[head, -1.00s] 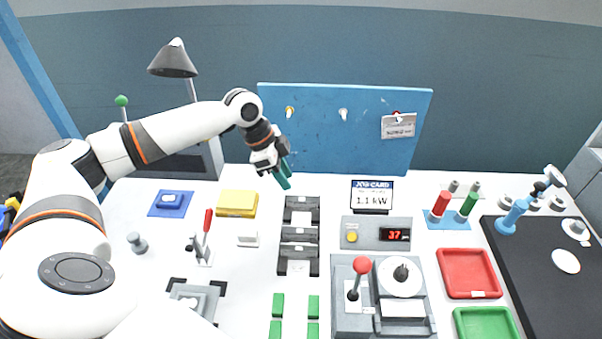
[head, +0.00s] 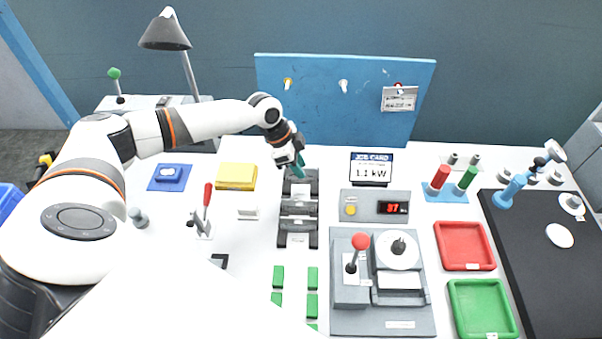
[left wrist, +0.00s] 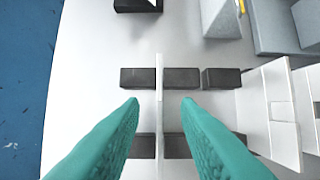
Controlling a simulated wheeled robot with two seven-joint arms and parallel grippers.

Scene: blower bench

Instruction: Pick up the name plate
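A thin white plate (left wrist: 159,75), which I take for the name plate, stands on edge in a dark slotted rack (left wrist: 137,78) in the left wrist view. My left gripper (left wrist: 161,100) is open, with one teal finger on each side of the plate; both appear apart from it. In the head view the gripper (head: 299,166) is at the far end of the black racks (head: 298,224) and partly hides that end. The plate's lettering cannot be read. My right gripper is not in view.
More white plates (left wrist: 281,115) stand close to the right in the left wrist view. The blue board (head: 340,120) rises behind the racks, with a tag (head: 399,98) hanging on it. A job card display (head: 371,168) and a grey control box (head: 375,205) stand to the right.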

